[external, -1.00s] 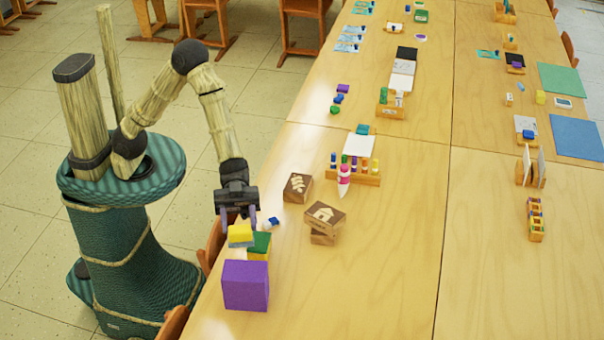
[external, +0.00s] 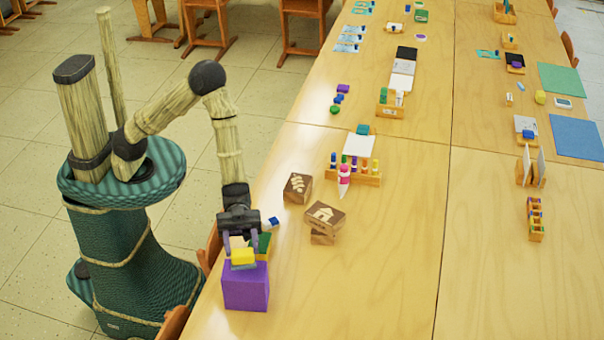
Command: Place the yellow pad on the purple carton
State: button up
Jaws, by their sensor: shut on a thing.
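The purple carton (external: 246,290) is a box standing near the table's left edge. The yellow pad (external: 243,255), with a grey-blue layer under it, is between the fingers of my gripper (external: 241,250). My gripper is shut on the pad and points down. The pad is at the back part of the carton's top; I cannot tell whether it touches the top or hovers just above it. A green-topped yellow block (external: 263,245) is right behind the carton, close to my gripper and partly hidden by it.
A small blue and white item (external: 271,223) lies behind the green-topped block. A brown stamped block (external: 298,188) and a stack of brown blocks (external: 325,218) stand to the right. A marker rack (external: 365,178) is farther back. The table right of the carton is clear.

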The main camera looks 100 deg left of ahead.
jog(key=shift+f, duration=1.1)
jog(key=shift+f, duration=0.2)
jog(key=o, duration=1)
jog(key=shift+r, duration=0.15)
jog(key=shift+a, duration=0.1)
jog(key=v, duration=1.2)
jog(key=shift+b, duration=0.3)
